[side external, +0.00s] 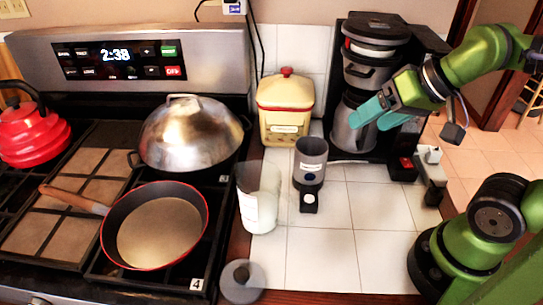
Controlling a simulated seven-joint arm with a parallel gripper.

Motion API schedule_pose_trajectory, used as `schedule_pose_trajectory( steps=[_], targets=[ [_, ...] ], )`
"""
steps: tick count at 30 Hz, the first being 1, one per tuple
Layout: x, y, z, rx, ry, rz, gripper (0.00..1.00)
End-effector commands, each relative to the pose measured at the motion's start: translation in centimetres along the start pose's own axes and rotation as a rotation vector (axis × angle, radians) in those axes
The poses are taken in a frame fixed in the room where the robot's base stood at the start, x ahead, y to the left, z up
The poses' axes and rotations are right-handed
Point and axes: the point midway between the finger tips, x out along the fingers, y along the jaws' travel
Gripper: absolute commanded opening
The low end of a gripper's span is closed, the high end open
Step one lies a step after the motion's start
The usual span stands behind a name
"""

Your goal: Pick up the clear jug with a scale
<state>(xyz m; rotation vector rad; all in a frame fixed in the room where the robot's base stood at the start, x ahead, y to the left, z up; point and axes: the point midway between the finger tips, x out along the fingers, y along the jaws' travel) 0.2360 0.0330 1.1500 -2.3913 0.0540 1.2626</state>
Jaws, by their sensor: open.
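A clear, see-through jug (258,200) with a whitish lower part stands upright on the white tiled counter, just right of the stove. Any scale marks on it are too small to read. My gripper (370,121), with teal fingers, is open and empty at the upper right, in front of the coffee maker. It is up and to the right of the jug, well apart from it.
A dark grinder (310,160) stands close right of the jug. A yellow canister (286,106) and a coffee maker (372,75) are behind. A red-rimmed pan (160,228) is on the stove; a round translucent item (242,284) lies in front. The right-front tiles are clear.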

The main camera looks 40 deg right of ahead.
Motion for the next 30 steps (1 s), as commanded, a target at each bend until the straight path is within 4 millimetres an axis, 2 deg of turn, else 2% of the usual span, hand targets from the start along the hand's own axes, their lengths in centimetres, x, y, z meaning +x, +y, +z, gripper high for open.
schedule_pose_trajectory(
  steps=[8, 10, 14, 17, 21, 24, 27, 30],
  targets=[
    [0.1, -0.1, 0.1, -0.005, -0.004, -0.002, 0.74],
    [0.7, -0.4, 0.5, -0.020, -0.036, -0.002, 0.74],
    [2.3, -2.6, 0.5, -0.120, -0.128, 0.005, 0.74],
    [3.7, -5.6, 0.4, -0.386, -0.248, 0.011, 0.74],
    [5.7, -10.1, 0.8, -0.910, -0.430, -0.028, 0.74],
    [6.6, -12.6, 1.2, -1.258, -0.537, -0.087, 0.74],
    [7.2, -14.5, 1.5, -1.564, -0.620, -0.162, 0.74],
    [7.1, -15.6, 1.3, -1.801, -0.673, -0.236, 0.74]
  ],
)
